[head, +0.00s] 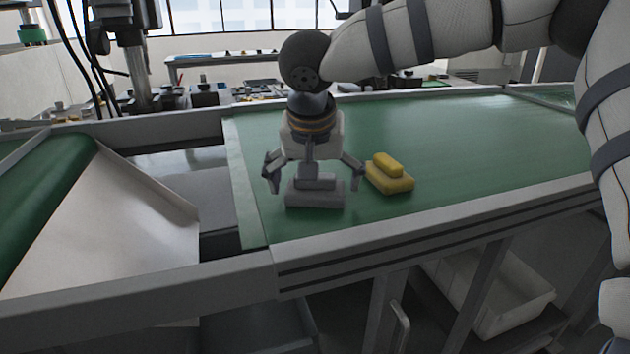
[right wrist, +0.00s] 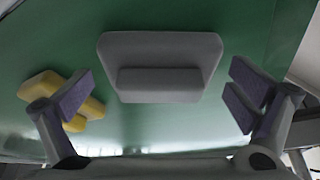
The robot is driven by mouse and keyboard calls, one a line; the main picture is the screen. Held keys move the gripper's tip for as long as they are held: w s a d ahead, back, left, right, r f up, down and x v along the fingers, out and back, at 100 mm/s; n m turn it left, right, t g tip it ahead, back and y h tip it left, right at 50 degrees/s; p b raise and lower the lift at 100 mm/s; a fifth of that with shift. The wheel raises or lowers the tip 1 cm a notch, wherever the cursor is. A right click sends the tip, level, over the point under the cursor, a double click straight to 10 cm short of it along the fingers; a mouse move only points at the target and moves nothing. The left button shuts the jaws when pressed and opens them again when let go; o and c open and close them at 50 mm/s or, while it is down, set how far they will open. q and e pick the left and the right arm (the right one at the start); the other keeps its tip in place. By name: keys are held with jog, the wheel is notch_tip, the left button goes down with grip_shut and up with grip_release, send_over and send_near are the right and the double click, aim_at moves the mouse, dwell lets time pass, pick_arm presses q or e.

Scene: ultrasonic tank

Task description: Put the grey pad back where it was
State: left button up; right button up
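The grey pad (head: 315,194) lies on the green belt near its front left corner. It has a wide base and a narrower raised block on top. My right gripper (head: 313,183) is over the pad from above, its fingers open on either side. In the right wrist view the pad (right wrist: 160,66) lies ahead of the open fingers (right wrist: 155,100), with clear gaps on both sides and nothing held. My left gripper does not show.
A yellow pad (head: 389,177) of similar shape lies on the green belt (head: 480,140), just right of the gripper. The belt farther right is clear. A metal frame rail (head: 430,232) runs along the front edge. A white sloped chute (head: 120,225) stands left.

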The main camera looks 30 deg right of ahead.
jog(key=shift+r, duration=0.4)
jog(key=v, duration=1.1)
jog(key=shift+r, duration=0.3)
jog(key=shift+s, duration=0.15)
